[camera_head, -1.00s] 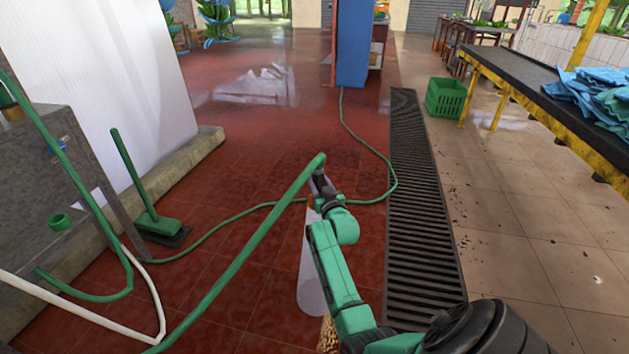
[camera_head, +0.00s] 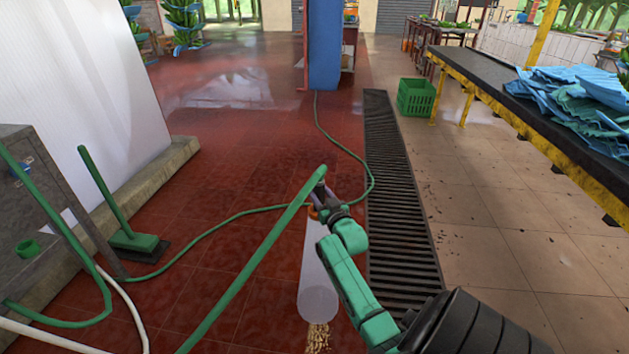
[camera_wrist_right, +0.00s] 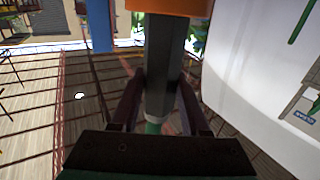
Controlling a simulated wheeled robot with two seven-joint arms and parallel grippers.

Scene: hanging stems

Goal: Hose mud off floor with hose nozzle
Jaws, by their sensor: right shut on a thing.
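My right gripper (camera_head: 322,192) is shut on the hose nozzle, above the red tiled floor. In the right wrist view its two fingers (camera_wrist_right: 158,105) stand either side of the nozzle's dark grey body (camera_wrist_right: 163,65). The nozzle's orange tip (camera_head: 316,213) points down in the head view. A pale, translucent cone like a spray (camera_head: 317,265) runs from it toward the floor. Brown specks (camera_head: 318,338) show at the cone's lower end. Dark specks of mud (camera_head: 437,200) lie scattered on the tan floor right of the drain. My left gripper is out of view.
A green hose (camera_head: 255,255) rises to the nozzle; another length winds over the floor (camera_head: 370,170). A long drain grate (camera_head: 388,180) divides red from tan floor. A green crate (camera_head: 416,97), a yellow-edged conveyor table (camera_head: 545,140) and a green broom (camera_head: 135,240) stand around.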

